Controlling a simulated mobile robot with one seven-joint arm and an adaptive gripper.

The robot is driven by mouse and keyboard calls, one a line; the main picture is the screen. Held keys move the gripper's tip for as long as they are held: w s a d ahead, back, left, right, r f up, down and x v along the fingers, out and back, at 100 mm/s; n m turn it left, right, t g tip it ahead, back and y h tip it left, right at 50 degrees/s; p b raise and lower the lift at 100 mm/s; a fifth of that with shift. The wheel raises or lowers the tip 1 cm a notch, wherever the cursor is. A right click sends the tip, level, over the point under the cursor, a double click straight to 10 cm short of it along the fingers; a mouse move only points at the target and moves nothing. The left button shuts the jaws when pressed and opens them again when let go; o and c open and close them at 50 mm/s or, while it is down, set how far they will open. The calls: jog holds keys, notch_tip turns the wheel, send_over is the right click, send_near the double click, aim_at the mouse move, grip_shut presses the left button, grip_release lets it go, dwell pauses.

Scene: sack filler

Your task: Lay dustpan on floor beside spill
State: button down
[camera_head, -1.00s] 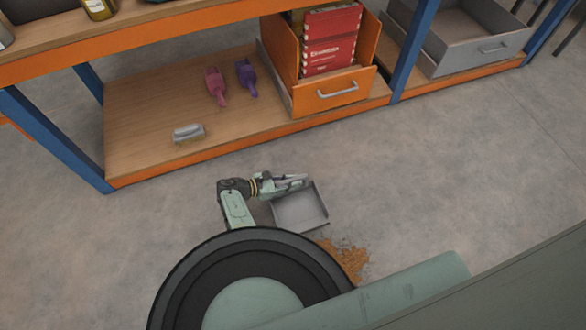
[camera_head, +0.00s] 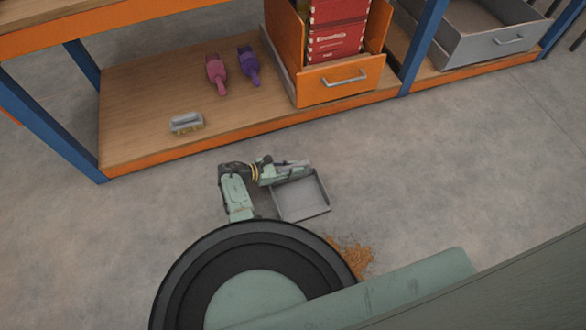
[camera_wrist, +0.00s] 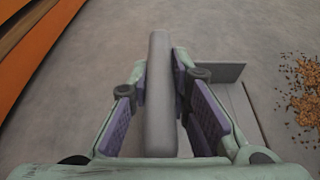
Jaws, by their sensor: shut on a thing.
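The grey dustpan (camera_head: 301,197) is low over the floor or on it; I cannot tell whether it touches. Its open pan lies just up and left of the brown spill (camera_head: 351,257) in the head view. My gripper (camera_head: 292,168) is at the pan's upper edge. In the wrist view my gripper (camera_wrist: 163,100) is shut on the dustpan's grey handle (camera_wrist: 160,85), with a purple pad on each side. Part of the pan (camera_wrist: 238,105) shows to the right of the fingers, and the spill (camera_wrist: 305,90) lies at the right edge. My arm hides the floor below it.
A workbench's lower wooden shelf (camera_head: 130,120) with an orange edge stands behind. It bears a brush (camera_head: 187,123), a pink scoop-like item (camera_head: 216,74), a purple one (camera_head: 249,66) and an orange drawer box (camera_head: 340,82). The floor on the right is clear.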

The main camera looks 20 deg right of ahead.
jog(key=shift+f, duration=0.1)
jog(key=c, duration=1.5)
grip_release()
jog(key=shift+a+r, duration=0.25)
jog(key=p+v, duration=0.1)
jog(key=v, duration=1)
jog(key=shift+a+p, duration=0.25)
jog(key=shift+p, duration=0.05)
